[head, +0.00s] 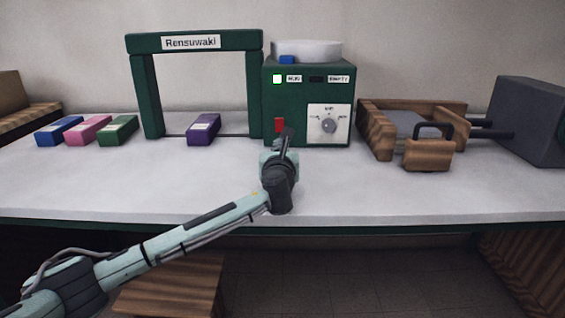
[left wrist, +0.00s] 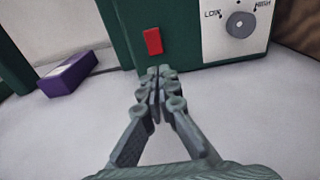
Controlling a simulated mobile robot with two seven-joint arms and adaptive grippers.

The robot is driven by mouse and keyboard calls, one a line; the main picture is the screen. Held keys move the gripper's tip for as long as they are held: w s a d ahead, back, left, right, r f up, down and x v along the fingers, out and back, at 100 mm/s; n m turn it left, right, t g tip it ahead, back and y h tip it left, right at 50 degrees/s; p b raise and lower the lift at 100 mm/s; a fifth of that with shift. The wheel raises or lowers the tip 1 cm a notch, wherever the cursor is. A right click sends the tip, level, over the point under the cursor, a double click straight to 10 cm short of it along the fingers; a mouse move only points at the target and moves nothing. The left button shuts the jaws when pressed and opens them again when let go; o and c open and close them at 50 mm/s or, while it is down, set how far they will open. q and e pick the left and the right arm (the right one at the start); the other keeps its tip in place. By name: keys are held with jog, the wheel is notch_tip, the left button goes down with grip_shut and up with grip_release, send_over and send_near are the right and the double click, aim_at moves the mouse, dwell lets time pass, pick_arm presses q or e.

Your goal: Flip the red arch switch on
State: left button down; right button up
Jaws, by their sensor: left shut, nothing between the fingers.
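The red switch (head: 279,124) is a small red block low on the front of the green machine (head: 300,98), near its left edge. In the left wrist view the red switch (left wrist: 153,41) stands just beyond the fingertips and looks slightly tilted. The green arch (head: 195,42) with the "Rensuwaki" sign stands to the left of the machine. My left gripper (head: 288,134) is shut and empty, just in front of and below the switch. In the left wrist view its fingertips (left wrist: 160,76) are together, with a small gap to the switch. My right gripper is not in view.
A purple box (head: 204,130) lies under the arch. Blue (head: 59,131), pink (head: 89,129) and green (head: 118,130) boxes lie to the left. A dial (head: 328,125) is right of the switch. The front table is clear.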

pick_arm(q)
jog(key=s, duration=0.2)
jog(key=s+f, duration=0.1)
jog(key=s, duration=0.3)
jog(key=shift+s+a+f, duration=0.2)
jog(key=shift+s+a, duration=0.05)
jog(key=shift+a, duration=0.05)
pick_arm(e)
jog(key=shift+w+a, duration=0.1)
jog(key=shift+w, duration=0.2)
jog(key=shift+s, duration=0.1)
